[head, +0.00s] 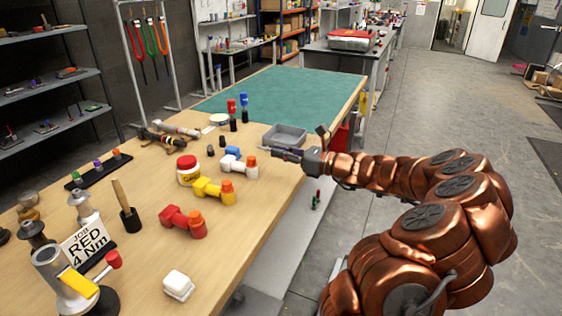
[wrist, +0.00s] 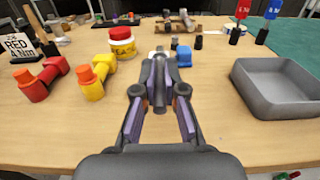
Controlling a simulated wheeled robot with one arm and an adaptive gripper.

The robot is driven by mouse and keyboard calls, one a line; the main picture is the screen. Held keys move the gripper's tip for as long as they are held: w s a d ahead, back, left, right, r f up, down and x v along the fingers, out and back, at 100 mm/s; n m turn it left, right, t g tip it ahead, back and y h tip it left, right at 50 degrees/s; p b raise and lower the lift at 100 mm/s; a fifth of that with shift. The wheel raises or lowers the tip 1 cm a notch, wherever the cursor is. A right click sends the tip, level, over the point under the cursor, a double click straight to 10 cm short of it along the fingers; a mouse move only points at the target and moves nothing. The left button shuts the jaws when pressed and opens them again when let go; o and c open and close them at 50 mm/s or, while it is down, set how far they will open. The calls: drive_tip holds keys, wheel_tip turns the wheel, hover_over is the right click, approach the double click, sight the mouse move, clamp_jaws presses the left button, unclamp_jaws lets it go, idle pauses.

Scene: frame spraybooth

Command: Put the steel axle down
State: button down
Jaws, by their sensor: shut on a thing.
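My gripper (wrist: 159,85) is shut on a slim grey part, the steel axle (wrist: 159,97), which stands upright between the fingers in the wrist view. The fingers hide much of it, and I cannot tell how far its lower end is from the table. In the head view my gripper (head: 277,153) reaches in from the right over the table's right edge, and the axle cannot be made out there. The wooden table (head: 150,238) lies below. A grey tray (wrist: 283,100) stands open and empty just right of my gripper; it also shows in the head view (head: 284,136).
A blue piece (wrist: 184,56) stands behind the gripper. Bare wood lies in front.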

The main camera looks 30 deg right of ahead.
drive_tip(key=shift+w+d, duration=0.1)
drive_tip(key=shift+w, duration=0.15)
drive_tip(key=shift+f, duration=1.75)
drive_tip(key=shift+f, duration=0.6)
drive_tip(key=c, duration=1.2)
unclamp_jaws()
drive_tip(key=shift+c, duration=0.2)
drive_tip(key=shift+r, duration=0.1)
drive_tip(key=shift+s+d+r, duration=0.1)
drive_tip(key=shift+s+r, duration=0.05)
drive_tip(key=shift+r, duration=0.4)
drive_tip(key=v, duration=1.1)
drive_tip(key=shift+s+d, duration=0.2)
drive_tip(key=shift+s, duration=0.1)
